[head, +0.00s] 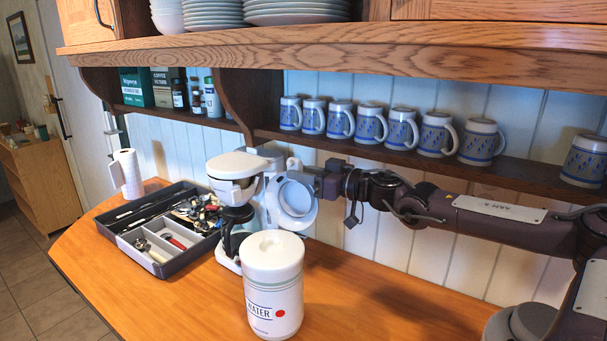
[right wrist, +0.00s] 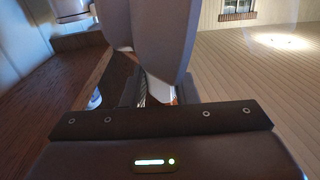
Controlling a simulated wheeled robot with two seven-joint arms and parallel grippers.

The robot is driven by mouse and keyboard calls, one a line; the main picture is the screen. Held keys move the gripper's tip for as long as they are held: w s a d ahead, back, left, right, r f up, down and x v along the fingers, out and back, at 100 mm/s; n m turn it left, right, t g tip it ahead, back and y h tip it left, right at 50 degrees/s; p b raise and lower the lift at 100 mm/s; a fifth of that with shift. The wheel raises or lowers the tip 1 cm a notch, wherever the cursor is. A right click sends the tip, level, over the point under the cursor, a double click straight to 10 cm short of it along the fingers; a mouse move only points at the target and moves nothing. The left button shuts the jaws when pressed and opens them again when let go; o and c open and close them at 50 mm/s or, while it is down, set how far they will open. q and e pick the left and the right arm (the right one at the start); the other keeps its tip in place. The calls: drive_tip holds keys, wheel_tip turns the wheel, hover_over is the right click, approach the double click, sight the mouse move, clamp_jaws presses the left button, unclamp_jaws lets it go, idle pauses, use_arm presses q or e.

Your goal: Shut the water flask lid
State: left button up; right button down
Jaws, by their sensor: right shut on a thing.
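The white coffee machine (head: 236,166) stands on the counter behind a white canister. A round white lid (head: 297,200) stands upright at its right side, its face turned toward the head camera; I take it for the water flask lid. My right gripper (head: 316,180) comes in from the right and is shut on the lid's edge. In the right wrist view, a large pale part (right wrist: 155,40) fills the space at the jaws (right wrist: 160,92) and hides most of the grip. The canister (head: 272,300), marked WATER, is upright with its top on. My left gripper is not in view.
A dark utensil tray (head: 155,268) with cutlery lies left of the machine. A paper towel roll (head: 127,173) stands behind it. A wooden shelf (head: 360,155) with several blue-patterned mugs hangs above my right arm. The counter right of the canister is clear.

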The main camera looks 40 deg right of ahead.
drive_tip(key=s+a+n+b, duration=0.3)
drive_tip(key=a+n+b, duration=0.4)
drive_tip(key=b, duration=0.2)
drive_tip(key=shift+a+f, duration=0.2)
drive_tip(key=shift+a, duration=0.2)
drive_tip(key=c, duration=1.1)
unclamp_jaws()
drive_tip(key=shift+c, duration=0.2)
drive_tip(key=b+v, duration=0.4)
drive_tip(key=v, duration=0.3)
drive_tip(key=shift+s, duration=0.45)
